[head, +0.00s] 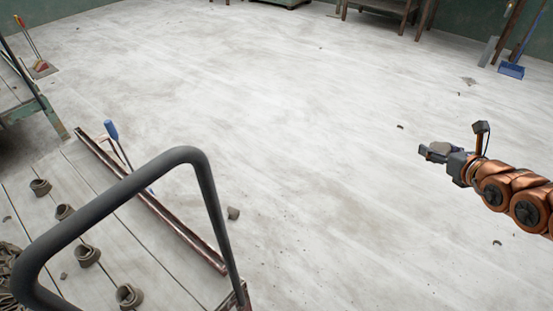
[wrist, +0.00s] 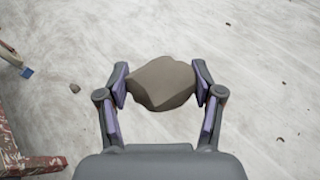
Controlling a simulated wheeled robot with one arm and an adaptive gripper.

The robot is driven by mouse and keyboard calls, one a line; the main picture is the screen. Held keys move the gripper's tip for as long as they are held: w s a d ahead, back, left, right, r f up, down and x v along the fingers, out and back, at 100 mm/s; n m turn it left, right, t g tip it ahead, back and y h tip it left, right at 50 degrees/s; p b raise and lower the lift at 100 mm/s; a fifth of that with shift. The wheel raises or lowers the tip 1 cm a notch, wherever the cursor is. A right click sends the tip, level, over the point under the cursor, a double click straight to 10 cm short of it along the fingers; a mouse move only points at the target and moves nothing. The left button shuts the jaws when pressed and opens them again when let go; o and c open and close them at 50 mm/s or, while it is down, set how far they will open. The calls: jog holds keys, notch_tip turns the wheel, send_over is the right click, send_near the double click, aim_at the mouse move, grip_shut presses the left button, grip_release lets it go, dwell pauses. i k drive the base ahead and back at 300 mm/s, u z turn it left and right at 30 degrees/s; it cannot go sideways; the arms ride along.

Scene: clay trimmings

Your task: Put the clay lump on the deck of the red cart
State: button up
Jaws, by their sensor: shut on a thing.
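My gripper (head: 433,154) is out over the floor at the right of the head view. It is shut on a grey-brown clay lump (wrist: 160,83), held between both fingers in the wrist view; the lump also shows small in the head view (head: 439,148). The cart's pale plank deck (head: 110,215) is at the lower left of the head view, with a worn red-brown edge and a dark bent handle (head: 190,155). A worn red edge (wrist: 30,165) shows at the lower left of the wrist view. The gripper is well right of the deck.
Several clay rings (head: 87,257) lie on the deck, with a pile of trimmings (head: 8,262) at the left edge. A small clay bit (head: 233,213) lies on the floor. The middle floor is mostly clear.

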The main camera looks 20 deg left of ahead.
aim_at(112, 224)
jog(key=u, duration=0.05)
jog(key=i, duration=3.1)
jog(key=u, duration=5.3)
jog(key=i, duration=1.5)
